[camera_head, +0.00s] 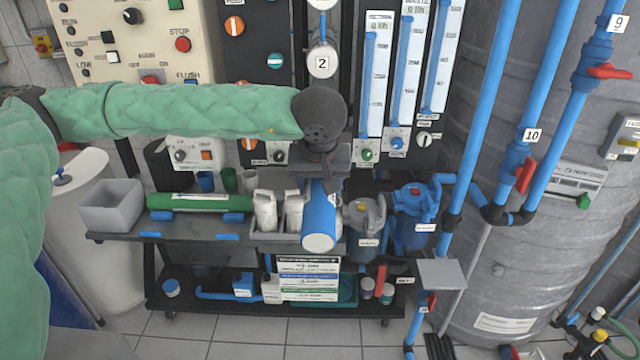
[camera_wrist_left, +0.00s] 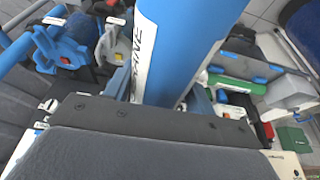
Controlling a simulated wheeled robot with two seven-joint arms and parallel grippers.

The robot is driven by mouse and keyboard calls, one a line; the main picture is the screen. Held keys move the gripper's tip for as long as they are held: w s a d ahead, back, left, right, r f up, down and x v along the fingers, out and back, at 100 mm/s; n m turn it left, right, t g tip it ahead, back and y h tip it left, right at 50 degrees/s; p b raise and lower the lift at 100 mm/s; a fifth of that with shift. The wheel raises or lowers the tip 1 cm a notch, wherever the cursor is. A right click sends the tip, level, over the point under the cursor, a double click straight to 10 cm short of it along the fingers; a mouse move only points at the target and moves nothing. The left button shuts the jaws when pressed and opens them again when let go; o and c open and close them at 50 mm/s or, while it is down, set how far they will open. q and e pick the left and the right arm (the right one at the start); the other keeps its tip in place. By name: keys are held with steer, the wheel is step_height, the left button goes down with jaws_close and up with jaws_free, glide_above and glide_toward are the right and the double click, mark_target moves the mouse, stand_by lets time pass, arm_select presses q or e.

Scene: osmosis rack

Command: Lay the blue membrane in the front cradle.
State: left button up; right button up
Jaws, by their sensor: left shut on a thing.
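The blue membrane (camera_head: 320,218) is a blue cylinder with a white end cap. My left gripper (camera_head: 319,175) is shut on it and holds it in the air over the right part of the cart, its capped end toward the camera. In the left wrist view, the membrane (camera_wrist_left: 180,45) runs up out of the gripper, with lettering on a white label. The front cradle shows as two low blue supports, left (camera_head: 150,235) and right (camera_head: 228,237), at the cart top's front edge, both empty. A green membrane (camera_head: 200,202) lies behind on blue supports. My right gripper is not in view.
A grey bin (camera_head: 110,205) stands at the cart's left end. White bottles in a grey tray (camera_head: 268,237) stand right of the cradle, close to the held membrane. Grey and blue filter housings (camera_head: 415,215) and blue pipes (camera_head: 480,110) are farther right.

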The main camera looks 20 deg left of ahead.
arm_select(q)
steer(key=shift+a+f+n+b, duration=0.2)
steer(key=shift+n+b, duration=0.1)
steer(key=shift+b, duration=0.25)
steer(key=shift+s+a+f+n+g+y+b, duration=0.3)
steer(key=shift+a+n+b, duration=0.25)
steer(key=shift+n+b, duration=0.45)
steer(key=shift+s+a+f+n+g+y+b, duration=0.15)
steer(key=shift+a+n+y+b, duration=0.3)
steer(key=shift+n+b, duration=0.5)
steer(key=s+a+f+n+g+y, duration=0.1)
steer(key=a+n+g, duration=0.3)
steer(key=n, duration=0.9)
steer(key=s+a+f, duration=0.1)
steer(key=a, duration=0.2)
steer(key=shift+f, duration=0.3)
steer(key=shift+a+n, duration=0.1)
steer(key=shift+n, duration=0.15)
